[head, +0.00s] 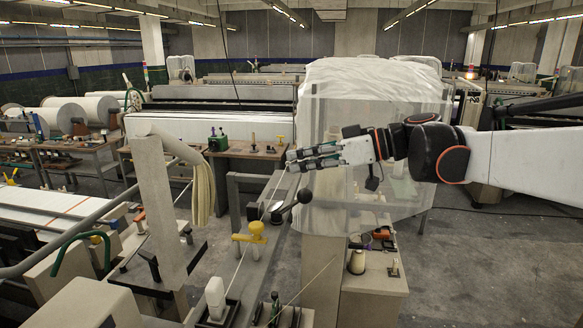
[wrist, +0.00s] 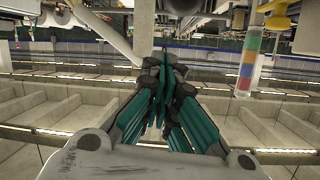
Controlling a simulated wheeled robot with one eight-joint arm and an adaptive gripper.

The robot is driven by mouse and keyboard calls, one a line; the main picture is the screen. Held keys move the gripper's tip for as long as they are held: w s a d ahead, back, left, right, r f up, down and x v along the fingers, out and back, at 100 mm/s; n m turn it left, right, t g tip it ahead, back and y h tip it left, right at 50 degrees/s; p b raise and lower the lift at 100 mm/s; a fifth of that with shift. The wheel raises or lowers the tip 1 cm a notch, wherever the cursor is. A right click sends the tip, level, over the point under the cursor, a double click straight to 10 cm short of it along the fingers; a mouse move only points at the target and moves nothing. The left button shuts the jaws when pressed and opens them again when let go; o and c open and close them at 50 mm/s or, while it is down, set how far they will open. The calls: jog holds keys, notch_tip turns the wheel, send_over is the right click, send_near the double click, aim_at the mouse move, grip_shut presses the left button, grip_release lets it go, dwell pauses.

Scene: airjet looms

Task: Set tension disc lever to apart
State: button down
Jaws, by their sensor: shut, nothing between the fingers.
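A lever with a black ball knob (head: 304,196) reaches up and right from a dark round hub on a grey rail in the head view. It seems to be the tension disc lever; I cannot read its setting for certain. My gripper (head: 291,161) comes in from the right, with its fingers pointing left, above and apart from the knob in the picture. In the wrist view my gripper (wrist: 163,65) has its dark teal fingers drawn together, with nothing seen between them. A dark rounded part (wrist: 180,6) is cut off at the top edge there; I cannot tell what it is.
A yellow knob (head: 256,232) stands below left of the lever. A grey post with hanging cord (head: 202,195) is at left. A translucent sheeted block (head: 355,100) stands behind my gripper. A small bench (head: 375,280) holds items at lower right. Grey floor lies open at right.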

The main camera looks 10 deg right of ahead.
jog(key=b+v, duration=0.1)
jog(key=v, duration=0.9)
jog(key=shift+f+b, duration=0.35)
jog(key=shift+f, duration=0.1)
jog(key=shift+s, duration=0.15)
jog(key=shift+d, duration=0.15)
